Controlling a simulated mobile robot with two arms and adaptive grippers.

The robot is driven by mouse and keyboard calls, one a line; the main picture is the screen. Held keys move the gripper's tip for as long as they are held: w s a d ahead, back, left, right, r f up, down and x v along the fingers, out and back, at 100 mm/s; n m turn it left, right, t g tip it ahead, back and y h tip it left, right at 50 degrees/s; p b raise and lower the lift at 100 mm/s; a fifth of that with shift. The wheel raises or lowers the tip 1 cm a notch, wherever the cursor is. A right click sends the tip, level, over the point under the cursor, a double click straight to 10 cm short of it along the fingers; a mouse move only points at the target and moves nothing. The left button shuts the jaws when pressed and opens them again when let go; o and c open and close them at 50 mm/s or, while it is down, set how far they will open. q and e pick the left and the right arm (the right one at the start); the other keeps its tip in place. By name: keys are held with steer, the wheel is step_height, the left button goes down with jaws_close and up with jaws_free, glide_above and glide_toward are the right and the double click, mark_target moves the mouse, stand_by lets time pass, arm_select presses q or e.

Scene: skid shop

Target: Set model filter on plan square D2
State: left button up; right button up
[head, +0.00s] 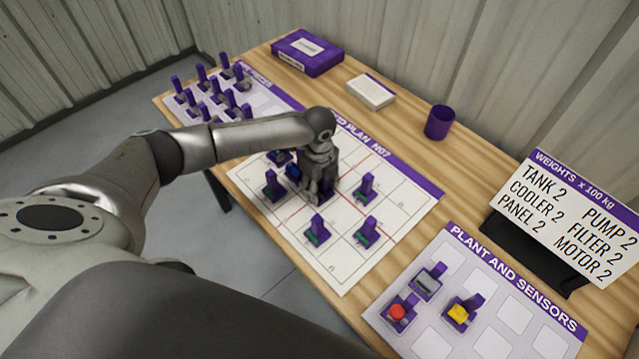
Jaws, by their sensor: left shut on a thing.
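My left gripper (317,195) reaches over the white plan sheet (345,275) and points down at its middle. It is shut on a small model with a purple base, mostly hidden by the fingers. I cannot tell from its look whether this is the model filter, nor whether it touches the sheet. Purple models with green parts stand around it: one to the left (273,187), one to the right (364,188), and two nearer (317,231), (367,232). More models behind the gripper are partly hidden. The square letters are too small to read. My right gripper is not in view.
A sheet with several purple models (205,92) lies at the far left. The plant and sensors sheet (433,344) holds three pieces. A purple box (307,52), a white block (371,91), a purple cup (440,122) and a weights sign (565,217) stand along the back and right.

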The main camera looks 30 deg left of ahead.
arm_select(q)
steer(key=o, duration=1.3)
steer(key=shift+r, duration=0.15)
steer(key=shift+r+p, duration=0.4)
steer(key=shift+p, duration=0.35)
step_height(320, 180, up, 7)
steer(key=p, duration=0.7)
